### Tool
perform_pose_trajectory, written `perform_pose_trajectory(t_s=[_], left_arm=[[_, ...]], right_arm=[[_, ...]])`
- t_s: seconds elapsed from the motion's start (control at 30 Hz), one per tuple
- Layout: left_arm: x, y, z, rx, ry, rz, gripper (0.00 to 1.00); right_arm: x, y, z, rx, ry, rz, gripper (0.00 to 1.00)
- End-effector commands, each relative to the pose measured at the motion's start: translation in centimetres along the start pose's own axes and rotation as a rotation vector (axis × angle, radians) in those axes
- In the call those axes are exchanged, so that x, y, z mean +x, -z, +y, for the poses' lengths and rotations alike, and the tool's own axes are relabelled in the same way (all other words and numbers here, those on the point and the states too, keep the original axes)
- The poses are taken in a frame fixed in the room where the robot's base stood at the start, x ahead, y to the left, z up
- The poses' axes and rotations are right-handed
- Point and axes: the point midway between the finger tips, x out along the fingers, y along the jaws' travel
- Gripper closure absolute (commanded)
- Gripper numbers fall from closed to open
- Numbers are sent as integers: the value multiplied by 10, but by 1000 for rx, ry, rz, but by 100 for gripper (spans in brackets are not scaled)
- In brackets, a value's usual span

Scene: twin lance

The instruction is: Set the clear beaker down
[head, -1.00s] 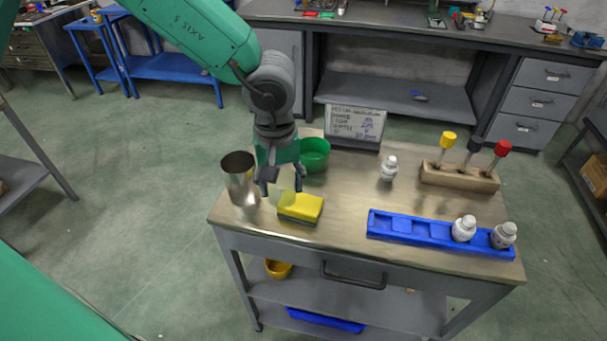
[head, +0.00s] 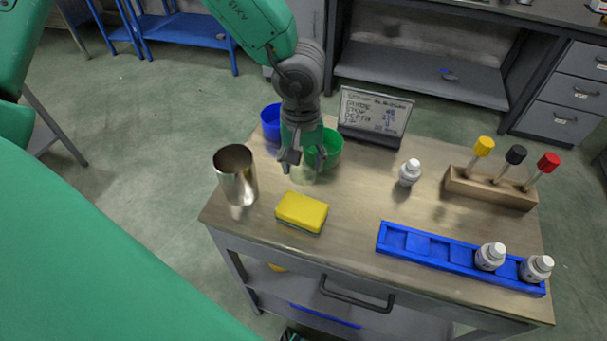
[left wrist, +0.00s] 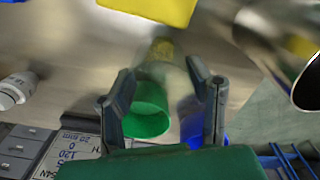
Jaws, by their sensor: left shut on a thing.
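My left gripper (head: 304,166) is shut on the clear beaker (head: 302,175), which is faint and see-through. It hangs between the fingers at the left-back part of the cart top, just behind the yellow sponge. In the left wrist view the beaker (left wrist: 163,52) shows between the two fingertips (left wrist: 160,82), with yellow showing through it. I cannot tell whether its base touches the cart top (head: 345,205). My right gripper is not clearly in view.
A steel cup (head: 236,176) stands left of the gripper, the sponge (head: 301,213) in front, green (head: 332,150) and blue (head: 270,118) cups behind. A sign (head: 374,115), white bottle (head: 410,172), blue tray (head: 408,240) and wooden rack (head: 490,188) stand further right.

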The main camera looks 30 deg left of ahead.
Motion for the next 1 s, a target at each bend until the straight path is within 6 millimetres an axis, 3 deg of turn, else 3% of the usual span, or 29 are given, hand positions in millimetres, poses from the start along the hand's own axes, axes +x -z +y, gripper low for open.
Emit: perform_pose_trajectory(t_s=[0.37, 0.67, 0.7, 0.73, 1.0], left_arm=[[43, 2, -3, 0, 0, -2, 79], [44, 2, -2, -1, -2, -2, 79], [44, 2, -2, -1, -1, -2, 41], [44, 2, -1, -1, -1, -1, 34], [44, 2, -2, -1, -2, -2, 34]], right_arm=[[10, 0, 0, 0, 0, 1, 60], [8, 0, 0, 0, 0, 1, 60], [8, 0, 0, 0, 0, 1, 60], [8, 0, 0, 0, 0, 1, 60], [8, 0, 0, 0, 0, 1, 60]])
